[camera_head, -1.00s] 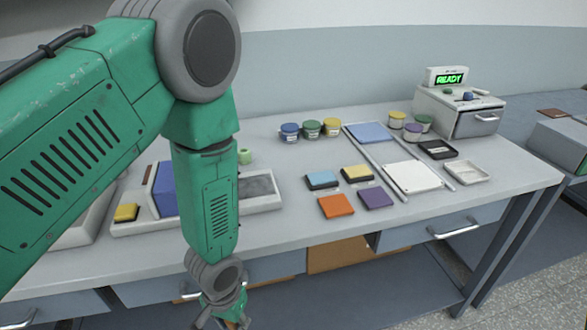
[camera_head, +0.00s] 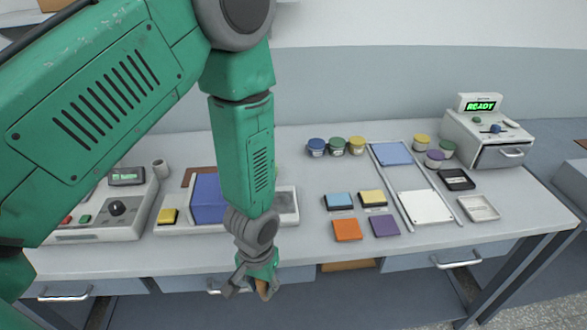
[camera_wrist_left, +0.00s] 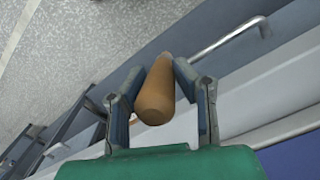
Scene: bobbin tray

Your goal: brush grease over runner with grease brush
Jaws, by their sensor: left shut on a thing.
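My left gripper (camera_head: 260,284) is in front of the table's front edge, pointing down. It is shut on a brown wooden handle (camera_wrist_left: 157,95), which sits between the two fingers in the left wrist view. The handle's lower end and any bristles are hidden. Two thin metal rails (camera_head: 455,196) run front to back on the table, with a blue plate (camera_head: 392,153) and a white plate (camera_head: 426,207) between them. I cannot tell which part is the runner. My right gripper is not in view.
Lidded jars (camera_head: 337,145) stand left of the rails and more stand right. Coloured pads (camera_head: 346,229) lie front left of the rails. A READY machine (camera_head: 487,135) stands back right. A control box (camera_head: 105,208) is at left. Drawer handles (camera_head: 456,261) jut from the table front.

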